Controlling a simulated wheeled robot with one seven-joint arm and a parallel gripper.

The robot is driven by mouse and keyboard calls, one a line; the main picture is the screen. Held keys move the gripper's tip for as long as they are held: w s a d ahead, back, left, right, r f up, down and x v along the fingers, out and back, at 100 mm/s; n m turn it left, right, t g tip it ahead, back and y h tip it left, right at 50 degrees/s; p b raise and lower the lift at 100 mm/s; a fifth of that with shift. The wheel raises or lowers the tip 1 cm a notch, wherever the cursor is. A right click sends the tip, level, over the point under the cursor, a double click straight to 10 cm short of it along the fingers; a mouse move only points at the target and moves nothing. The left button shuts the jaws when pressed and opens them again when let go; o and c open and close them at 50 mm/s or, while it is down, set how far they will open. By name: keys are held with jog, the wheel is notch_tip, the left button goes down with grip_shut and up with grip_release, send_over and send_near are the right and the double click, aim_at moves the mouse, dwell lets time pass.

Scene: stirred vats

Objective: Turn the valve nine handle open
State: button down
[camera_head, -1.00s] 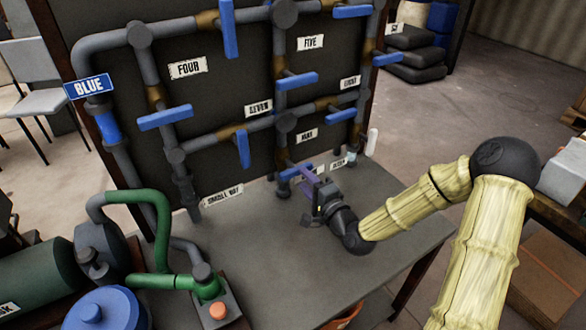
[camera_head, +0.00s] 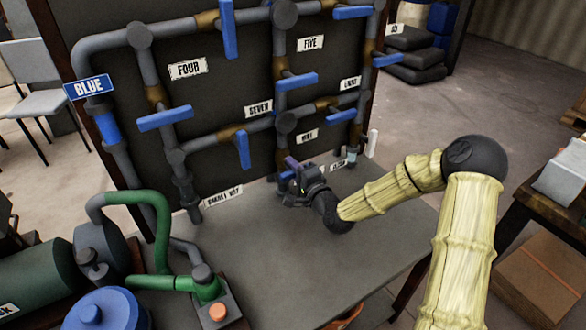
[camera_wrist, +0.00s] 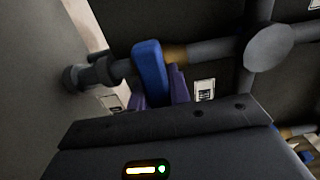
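The valve nine handle (camera_wrist: 150,72) is a blue bar on a grey pipe, large at the centre of the wrist view. In the head view only a bit of blue (camera_head: 286,175) shows beside my gripper (camera_head: 290,163), below the label NINE (camera_head: 307,136). The gripper's dark body hides the rest of the valve. In the wrist view my gripper's purple fingers (camera_wrist: 160,95) show at both sides of the handle, partly hidden behind it. I cannot tell whether they press on it or stand open around it.
Other blue handles sit close by on the pipe board, such as one at the left (camera_head: 243,150) and one above (camera_head: 297,81). A white cylinder (camera_head: 372,143) stands at the board's right edge. The grey tabletop (camera_head: 290,265) is clear in front.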

jog(key=shift+n, duration=0.3)
jog(key=n+b, duration=0.2)
jog(key=n, duration=0.1)
jog(key=shift+f+n, duration=0.15)
jog(key=shift+n, duration=0.25)
jog(key=n+b, duration=0.2)
jog(key=n, duration=0.2)
jog(key=shift+f+n+b, duration=0.1)
jog(key=shift+n+b, duration=0.2)
jog(key=n+b, duration=0.3)
jog(key=n, duration=0.1)
jog(key=shift+n, duration=0.3)
jog(key=shift+n+b, duration=1.3)
jog(key=shift+n, duration=0.2)
jog(key=c, duration=1.3)
grip_release()
jog(key=shift+r, duration=0.2)
